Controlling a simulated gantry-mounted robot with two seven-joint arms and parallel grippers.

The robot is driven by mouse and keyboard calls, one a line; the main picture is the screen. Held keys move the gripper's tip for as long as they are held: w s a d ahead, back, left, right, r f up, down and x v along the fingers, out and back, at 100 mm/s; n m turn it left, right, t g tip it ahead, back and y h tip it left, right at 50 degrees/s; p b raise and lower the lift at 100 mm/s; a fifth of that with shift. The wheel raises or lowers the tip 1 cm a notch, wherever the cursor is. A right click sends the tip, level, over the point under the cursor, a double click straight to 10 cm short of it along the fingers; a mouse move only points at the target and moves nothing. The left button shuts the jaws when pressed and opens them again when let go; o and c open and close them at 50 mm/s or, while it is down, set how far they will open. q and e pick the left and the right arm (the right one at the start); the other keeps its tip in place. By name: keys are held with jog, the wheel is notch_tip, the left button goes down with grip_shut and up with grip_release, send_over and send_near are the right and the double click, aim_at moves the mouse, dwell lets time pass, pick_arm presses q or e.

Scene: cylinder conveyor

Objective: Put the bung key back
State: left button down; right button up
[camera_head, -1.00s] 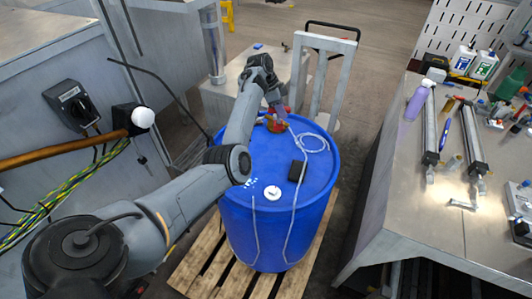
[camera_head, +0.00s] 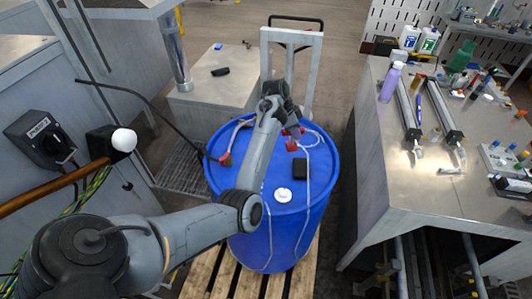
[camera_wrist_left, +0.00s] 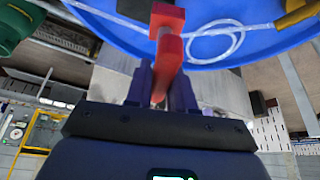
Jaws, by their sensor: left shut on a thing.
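My left gripper (camera_head: 290,131) is over the far right part of the blue drum's top (camera_head: 245,177). It is shut on a red T-shaped tool, the bung key, which shows best between the fingers in the left wrist view (camera_wrist_left: 169,52). In the head view a small red part of it (camera_head: 292,146) shows below the fingers. I cannot tell whether the key touches the drum. A white round cap (camera_head: 283,195) is at the near side of the drum top. My right gripper is not in view.
A red fitting (camera_head: 226,158) with hose is at the drum's left rim. The drum stands on a wooden pallet (camera_head: 222,272). A cluttered steel bench (camera_head: 400,190) is at right, a grey block (camera_head: 220,92) behind.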

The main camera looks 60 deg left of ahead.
pick_arm(q)
jog(key=s+a+f+p, duration=0.1)
jog(key=s+a+f, duration=0.1)
jog(key=f, duration=0.1)
jog(key=s+a+f+p, duration=0.1)
jog(key=s+a+f, duration=0.1)
jog(key=s+f, duration=0.1)
jog(key=s+a+f+p, duration=0.1)
jog(key=s+a+f, duration=0.1)
jog(key=s+f, duration=0.1)
jog(key=shift+a+f, duration=0.35)
jog(key=shift+f, duration=0.2)
jog(key=shift+f, duration=0.15)
jog(key=c, duration=1)
grip_release()
jog(key=shift+o, duration=0.2)
